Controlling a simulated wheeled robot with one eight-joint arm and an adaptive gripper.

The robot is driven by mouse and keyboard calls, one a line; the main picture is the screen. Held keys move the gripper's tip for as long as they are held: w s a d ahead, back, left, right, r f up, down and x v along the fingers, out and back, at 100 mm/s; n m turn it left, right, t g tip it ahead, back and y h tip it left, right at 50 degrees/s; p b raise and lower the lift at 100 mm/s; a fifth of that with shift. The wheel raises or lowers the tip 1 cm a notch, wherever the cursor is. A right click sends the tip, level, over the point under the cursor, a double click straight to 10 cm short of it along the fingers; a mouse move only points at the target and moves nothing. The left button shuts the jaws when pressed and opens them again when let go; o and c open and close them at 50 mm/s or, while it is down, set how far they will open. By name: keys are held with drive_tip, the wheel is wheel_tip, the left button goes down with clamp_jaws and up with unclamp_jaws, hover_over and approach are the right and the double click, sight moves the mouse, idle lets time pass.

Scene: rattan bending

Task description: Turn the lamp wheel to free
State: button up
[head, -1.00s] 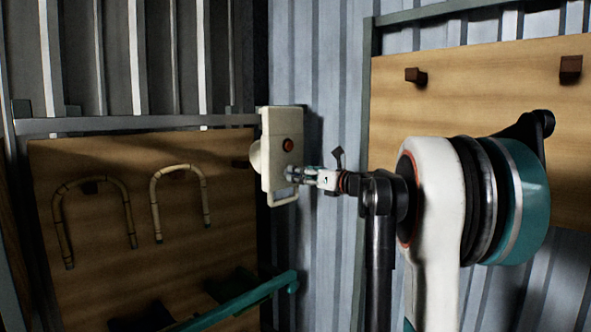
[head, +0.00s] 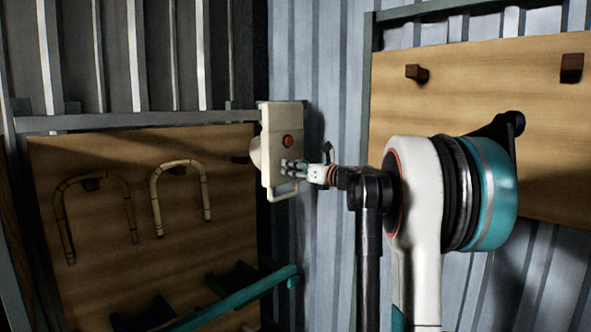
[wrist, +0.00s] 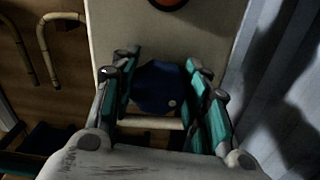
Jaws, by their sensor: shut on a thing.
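The lamp is a cream box (head: 270,150) by the corner of the room, with an orange-red button (head: 288,141) on its face and a loop handle (head: 284,194) at its bottom. Its cream face (wrist: 115,30) fills the upper middle of the wrist view. The lamp wheel (wrist: 157,86) is dark blue and many-sided, with a small pale dot near its lower right edge. My gripper (head: 287,168) is at the lamp's face below the button. In the wrist view my gripper (wrist: 160,72) has its teal fingers shut on the wheel from both sides. The head view hides the wheel behind the fingers.
Two bent rattan hoops (head: 124,190) (head: 207,190) hang on the left wooden board (head: 100,150). A teal bar (head: 240,295) runs low in front of it. Another wooden board (head: 450,90) with dark pegs is at right. Corrugated metal walls stand close behind.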

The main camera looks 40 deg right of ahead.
drive_tip(key=shift+n, duration=0.3)
drive_tip(key=n+b, duration=0.3)
drive_tip(key=n, duration=0.2)
drive_tip(key=shift+a+f, duration=0.1)
drive_tip(key=shift+a, duration=0.05)
drive_tip(key=n+b, duration=0.2)
drive_tip(key=n, duration=0.4)
drive_tip(key=shift+a+f+n+b, duration=0.1)
drive_tip(key=shift+a+n+b, duration=0.05)
drive_tip(key=shift+n+b, duration=0.25)
drive_tip(key=n+b, duration=0.1)
drive_tip(key=n, duration=0.4)
drive_tip(key=shift+a+f, duration=0.1)
drive_tip(key=shift+f, duration=0.05)
drive_tip(key=n+b, duration=0.1)
drive_tip(key=n, duration=0.5)
drive_tip(key=shift+f, duration=0.2)
drive_tip(key=shift+n, duration=0.4)
drive_tip(key=o, duration=1.1)
